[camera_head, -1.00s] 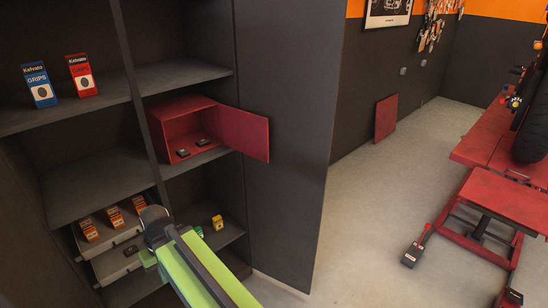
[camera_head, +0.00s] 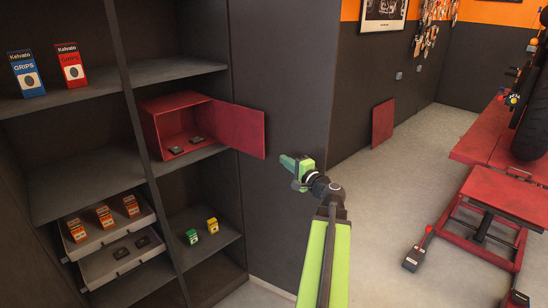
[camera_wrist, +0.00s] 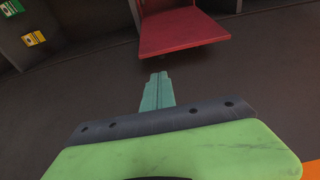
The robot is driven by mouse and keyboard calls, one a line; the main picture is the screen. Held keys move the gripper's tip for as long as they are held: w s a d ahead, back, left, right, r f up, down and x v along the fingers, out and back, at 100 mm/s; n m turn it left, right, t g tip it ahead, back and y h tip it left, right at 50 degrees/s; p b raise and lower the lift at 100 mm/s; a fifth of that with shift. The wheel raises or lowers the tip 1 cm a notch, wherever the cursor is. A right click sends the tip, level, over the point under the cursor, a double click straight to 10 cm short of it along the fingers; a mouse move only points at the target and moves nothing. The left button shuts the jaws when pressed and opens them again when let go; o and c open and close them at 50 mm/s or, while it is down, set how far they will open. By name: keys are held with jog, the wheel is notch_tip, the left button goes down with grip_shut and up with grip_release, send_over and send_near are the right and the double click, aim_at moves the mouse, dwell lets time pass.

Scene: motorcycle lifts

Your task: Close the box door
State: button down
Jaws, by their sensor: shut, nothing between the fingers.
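The red box (camera_head: 152,128) sits on a middle shelf of the dark cabinet, with two small dark items inside. Its red door (camera_head: 237,131) stands wide open, swung out to the right. In the wrist view the red door (camera_wrist: 185,32) shows at the top, beyond the fingers. My green gripper (camera_head: 291,164) is to the right of the door's free edge and a little lower, apart from it. In the wrist view my gripper's fingers (camera_wrist: 158,90) are together and hold nothing.
The dark cabinet side panel (camera_head: 285,80) stands behind my gripper. Pulled-out trays (camera_head: 120,262) with orange boxes are at lower left. Green (camera_head: 192,237) and yellow (camera_head: 213,226) boxes sit on a lower shelf.

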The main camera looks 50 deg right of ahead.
jog(key=x, duration=0.9)
jog(key=shift+w, duration=0.3)
